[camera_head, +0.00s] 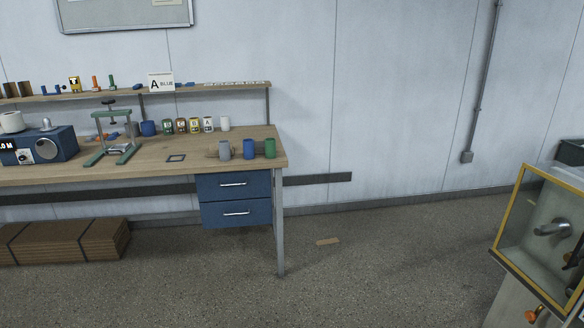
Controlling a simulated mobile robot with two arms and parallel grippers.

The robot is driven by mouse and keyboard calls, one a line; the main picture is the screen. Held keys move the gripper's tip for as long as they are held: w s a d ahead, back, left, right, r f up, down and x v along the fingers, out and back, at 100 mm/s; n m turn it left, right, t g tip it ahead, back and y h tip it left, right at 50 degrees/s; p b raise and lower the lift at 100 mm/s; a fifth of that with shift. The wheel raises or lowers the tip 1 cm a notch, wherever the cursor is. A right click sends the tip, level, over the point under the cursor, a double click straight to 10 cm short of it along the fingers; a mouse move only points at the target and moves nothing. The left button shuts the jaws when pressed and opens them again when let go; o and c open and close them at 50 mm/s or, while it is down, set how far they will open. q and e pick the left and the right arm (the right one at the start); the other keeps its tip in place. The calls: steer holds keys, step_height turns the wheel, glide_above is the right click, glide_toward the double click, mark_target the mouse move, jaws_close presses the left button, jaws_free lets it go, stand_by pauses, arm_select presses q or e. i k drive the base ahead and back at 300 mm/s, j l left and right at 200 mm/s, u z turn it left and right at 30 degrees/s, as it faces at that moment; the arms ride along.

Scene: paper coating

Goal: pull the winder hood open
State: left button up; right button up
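At the right edge stands a machine with a clear box framed in yellow (507,211), which looks like the winder hood. Its front frame looks closed. A grey metal curved part (551,228) shows at its clear front; I cannot tell whether it is a handle or a part inside. A dark part shows at the picture's edge. The right side of the machine is cut off. An orange knob (533,313) sits on the pale body below the frame. Neither of my grippers is in view.
A wooden workbench (190,158) with blue drawers (235,190) stands at the left, holding cups, a green press (113,140) and a blue device (50,147). Stacked brown boards (65,242) lie below it.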

mark_target(579, 288)
steer(key=i+j, duration=0.3)
steer(key=j, duration=0.15)
steer(key=i+j+z, duration=0.15)
steer(key=i+j, duration=0.45)
steer(key=j, duration=0.25)
steer(key=z, duration=1.95)
